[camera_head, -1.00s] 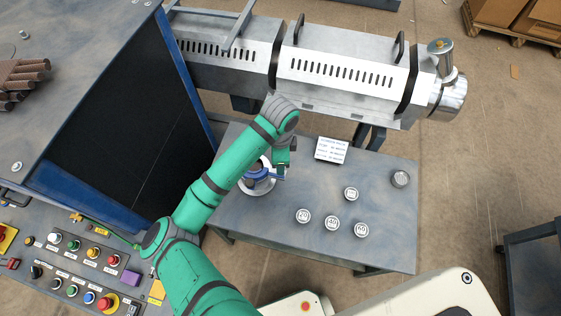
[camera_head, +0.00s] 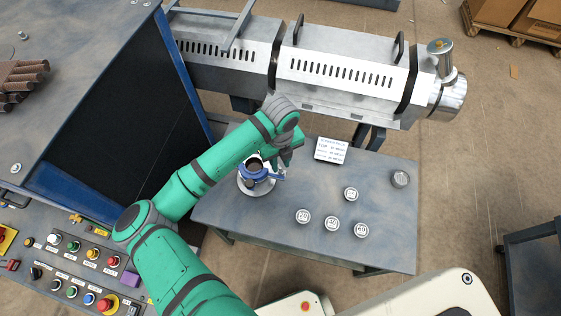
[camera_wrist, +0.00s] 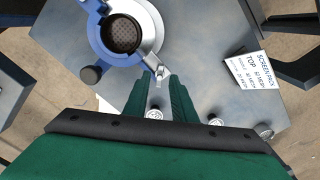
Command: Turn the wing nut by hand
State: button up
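A blue ring clamp (camera_head: 268,179) sits on a round metal base on the grey table; it also shows at the top of the wrist view (camera_wrist: 103,62). A dark perforated disc (camera_wrist: 121,36) lies inside the ring. A small silver wing nut (camera_wrist: 160,72) sits at the clamp's lower right side in the wrist view; it is too small to make out in the head view. My gripper (camera_wrist: 162,86) has its two green fingers apart, with the wing nut just by the fingertips. I cannot tell whether they touch it. In the head view my gripper (camera_head: 285,160) is beside the clamp.
Several labelled round tins (camera_head: 331,223) stand on the table's right half. A screen-pack card (camera_head: 330,150) lies near the back edge; it also shows in the wrist view (camera_wrist: 247,75). The extruder barrel (camera_head: 340,80) runs behind the table. A control panel (camera_head: 80,265) is at left.

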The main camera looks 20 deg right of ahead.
jog(key=shift+d+f, duration=0.1)
jog(key=shift+f, duration=0.95)
grip_shut()
